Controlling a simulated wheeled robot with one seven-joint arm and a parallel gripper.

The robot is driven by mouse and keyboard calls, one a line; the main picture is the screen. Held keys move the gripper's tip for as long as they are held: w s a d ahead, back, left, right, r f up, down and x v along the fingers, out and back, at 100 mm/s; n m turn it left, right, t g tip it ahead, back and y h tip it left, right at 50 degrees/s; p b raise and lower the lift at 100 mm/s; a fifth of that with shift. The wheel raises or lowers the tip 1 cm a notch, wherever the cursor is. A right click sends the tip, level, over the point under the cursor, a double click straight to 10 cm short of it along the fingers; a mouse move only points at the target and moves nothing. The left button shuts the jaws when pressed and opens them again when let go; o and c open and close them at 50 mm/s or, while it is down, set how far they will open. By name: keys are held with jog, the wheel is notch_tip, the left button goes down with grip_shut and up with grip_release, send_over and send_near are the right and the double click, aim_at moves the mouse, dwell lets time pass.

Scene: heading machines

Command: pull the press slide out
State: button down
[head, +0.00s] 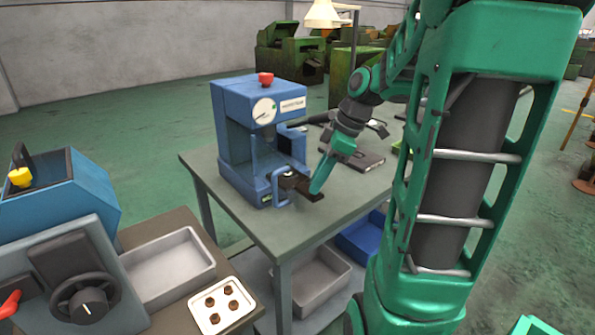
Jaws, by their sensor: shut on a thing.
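The blue press (243,140) stands on the grey table, with a red knob on top and a round dial on its front. The press slide (300,187), a dark flat piece, sticks out at the press's lower front, to the right of a grey-blue bracket. My gripper (318,186) comes down from the upper right and is shut on the slide's outer end. A green finger hides part of that end, so the exact grip is not clear.
The grey table (290,226) has bare room in front of the press. A dark flat object (352,155) lies behind my gripper. A grey bin (318,282) and a blue bin (362,235) sit below. A white tray (222,325) with several brown parts is at lower left.

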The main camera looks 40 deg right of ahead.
jog(key=s, duration=0.3)
jog(key=shift+s+d, duration=0.15)
jog(key=shift+s, duration=0.2)
jog(key=c, duration=1.6)
grip_release()
jog(key=shift+r, duration=0.15)
jog(key=v, duration=1)
jog(key=shift+d+r, duration=0.1)
jog(key=shift+r, duration=0.1)
